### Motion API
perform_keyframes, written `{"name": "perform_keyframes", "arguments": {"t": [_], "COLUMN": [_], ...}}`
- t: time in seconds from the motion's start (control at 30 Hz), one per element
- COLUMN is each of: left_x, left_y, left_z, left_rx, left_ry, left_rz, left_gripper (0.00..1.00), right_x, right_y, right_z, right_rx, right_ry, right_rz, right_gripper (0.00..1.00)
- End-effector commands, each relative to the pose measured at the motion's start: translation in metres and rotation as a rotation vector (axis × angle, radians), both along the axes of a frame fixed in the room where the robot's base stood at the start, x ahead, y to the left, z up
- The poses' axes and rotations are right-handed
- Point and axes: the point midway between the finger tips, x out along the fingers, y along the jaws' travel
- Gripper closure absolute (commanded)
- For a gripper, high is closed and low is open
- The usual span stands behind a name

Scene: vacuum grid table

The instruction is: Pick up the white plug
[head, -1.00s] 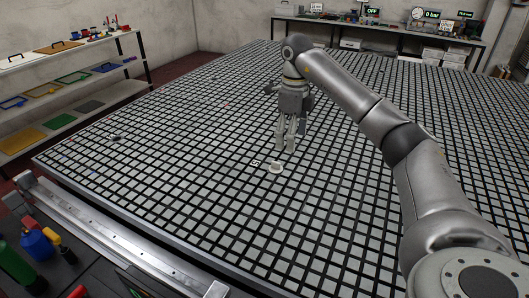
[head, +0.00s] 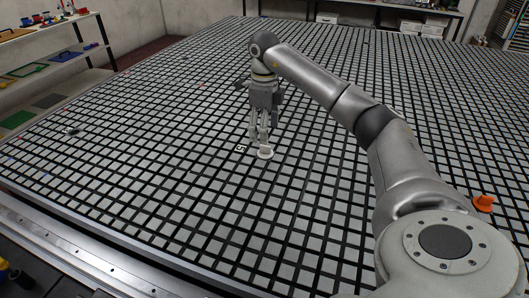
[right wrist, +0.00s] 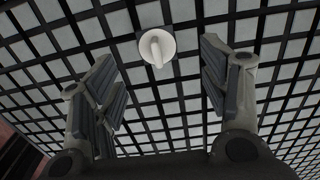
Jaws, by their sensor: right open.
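The white plug (head: 266,153) sits on the grid table, a round white disc with a raised grip. In the right wrist view the plug (right wrist: 157,47) lies ahead of and between the two spread fingers. My right gripper (head: 260,140) points down just behind the plug in the head view, its fingertips close to it. The right wrist view shows the right gripper (right wrist: 160,88) open with nothing between its pads. I cannot tell whether a fingertip touches the plug. My left gripper is not in view.
The grid table (head: 180,200) is mostly clear around the plug. A small dark object (head: 72,131) lies far left. An orange knob (head: 484,203) shows at the right.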

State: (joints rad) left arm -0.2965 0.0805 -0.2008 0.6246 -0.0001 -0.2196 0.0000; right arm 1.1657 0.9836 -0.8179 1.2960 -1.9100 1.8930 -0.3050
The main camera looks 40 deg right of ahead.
Motion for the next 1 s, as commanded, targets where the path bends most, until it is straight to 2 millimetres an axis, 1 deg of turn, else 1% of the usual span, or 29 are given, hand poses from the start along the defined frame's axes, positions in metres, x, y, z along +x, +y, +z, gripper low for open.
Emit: {"name": "perform_keyframes", "arguments": {"t": [0.03,0.27,0.5,0.63,0.83,1.0], "left_x": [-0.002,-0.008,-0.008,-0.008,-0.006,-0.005], "left_y": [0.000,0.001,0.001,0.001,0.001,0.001], "left_z": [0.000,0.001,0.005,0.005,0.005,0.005], "left_rx": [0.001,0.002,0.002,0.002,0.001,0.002], "left_ry": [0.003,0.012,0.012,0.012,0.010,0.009], "left_rz": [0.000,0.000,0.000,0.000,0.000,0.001], "left_gripper": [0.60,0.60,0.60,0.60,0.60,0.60], "right_x": [0.000,-0.001,-0.003,-0.002,-0.002,-0.002], "right_y": [0.000,0.001,0.004,0.004,0.004,0.004], "right_z": [-0.007,-0.024,-0.059,-0.066,-0.067,-0.066], "right_rx": [0.000,0.000,0.001,0.000,0.000,0.001], "right_ry": [0.001,0.001,0.002,-0.002,-0.002,-0.002], "right_rz": [0.000,0.001,0.000,0.000,0.000,0.000], "right_gripper": [0.32,0.32,0.32,0.32,0.32,0.54]}}
